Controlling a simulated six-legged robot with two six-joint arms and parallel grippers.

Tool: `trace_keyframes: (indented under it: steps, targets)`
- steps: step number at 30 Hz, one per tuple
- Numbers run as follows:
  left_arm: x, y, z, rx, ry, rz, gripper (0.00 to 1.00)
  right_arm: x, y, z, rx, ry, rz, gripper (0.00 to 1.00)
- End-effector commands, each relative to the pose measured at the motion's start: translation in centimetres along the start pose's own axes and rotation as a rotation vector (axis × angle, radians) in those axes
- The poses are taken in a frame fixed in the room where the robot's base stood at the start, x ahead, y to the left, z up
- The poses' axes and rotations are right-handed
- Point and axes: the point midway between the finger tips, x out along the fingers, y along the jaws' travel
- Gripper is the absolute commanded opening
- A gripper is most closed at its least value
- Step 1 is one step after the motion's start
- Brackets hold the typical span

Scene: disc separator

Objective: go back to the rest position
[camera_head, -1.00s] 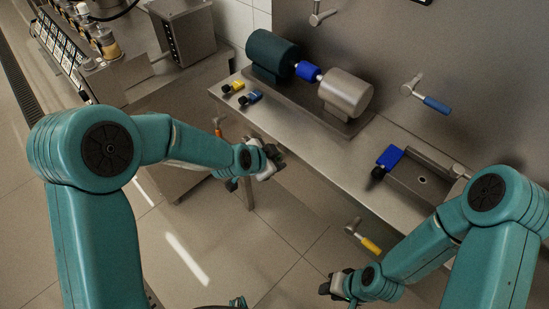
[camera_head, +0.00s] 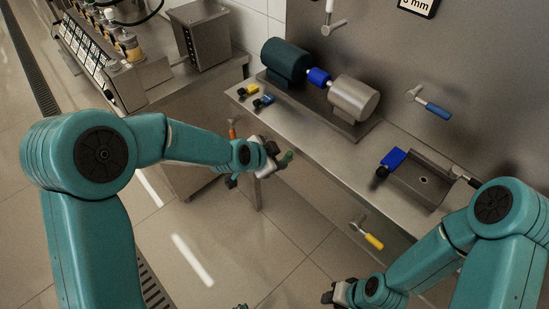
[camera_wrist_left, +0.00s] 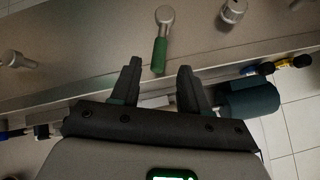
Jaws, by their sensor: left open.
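My left gripper (camera_head: 277,158) is in front of the steel bench (camera_head: 335,165), open and empty. Its two fingers also show apart in the left wrist view (camera_wrist_left: 158,78). A lever with a green handle (camera_wrist_left: 160,55) shows just beyond the fingertips there, appearing between them, with no visible grip on it. A green tip (camera_head: 287,157) shows beside the gripper in the head view. My right gripper (camera_head: 340,292) is low at the bottom edge, below the bench; its jaws are too small and turned to read.
The bench carries a dark green and steel cylinder machine (camera_head: 352,99) with a blue middle. Small yellow (camera_head: 249,91) and blue (camera_head: 264,100) pieces lie at its left end, a blue block (camera_head: 393,158) at the tray. Levers with yellow (camera_head: 374,242) and blue (camera_head: 438,111) handles stick out. Open floor lies in front.

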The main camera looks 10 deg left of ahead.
Motion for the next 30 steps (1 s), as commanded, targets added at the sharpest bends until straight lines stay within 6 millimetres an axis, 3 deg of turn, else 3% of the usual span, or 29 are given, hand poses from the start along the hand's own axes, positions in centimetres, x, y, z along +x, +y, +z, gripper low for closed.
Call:
trace_keyframes:
  steps: [9,11,13,17,18,22,24,27,30]
  targets:
    - [0.2,0.0,0.0,-0.005,-0.002,0.002,0.45,0.0,0.0,0.0,0.0,0.0,0.0,0.32]
    - [0.5,0.5,0.9,-0.032,-0.016,0.013,0.45,0.0,0.0,0.0,0.0,0.0,0.0,0.32]
    - [1.1,2.0,3.1,-0.106,-0.052,0.04,0.45,0.0,0.0,0.0,0.0,0.0,0.0,0.32]
    - [2.1,7.5,10.3,-0.379,-0.184,0.12,0.45,0.0,0.0,0.0,0.0,0.0,0.0,0.32]
    - [2.0,9.7,12.7,-0.482,-0.235,0.144,0.45,0.0,0.0,0.0,0.0,0.0,0.0,0.32]
    - [0.5,16.6,19.3,-0.806,-0.404,0.198,0.45,0.0,0.0,0.0,0.0,0.0,0.0,0.32]
    - [-0.8,19.7,21.7,-0.954,-0.486,0.215,0.45,0.0,0.0,0.0,0.0,0.0,0.0,0.32]
    - [-2.5,23.0,23.8,-1.111,-0.575,0.224,0.45,0.0,0.0,0.0,0.0,0.0,0.0,0.32]
    - [-3.5,24.7,24.8,-1.197,-0.623,0.224,0.45,0.0,0.0,0.0,0.0,0.0,0.0,0.32]
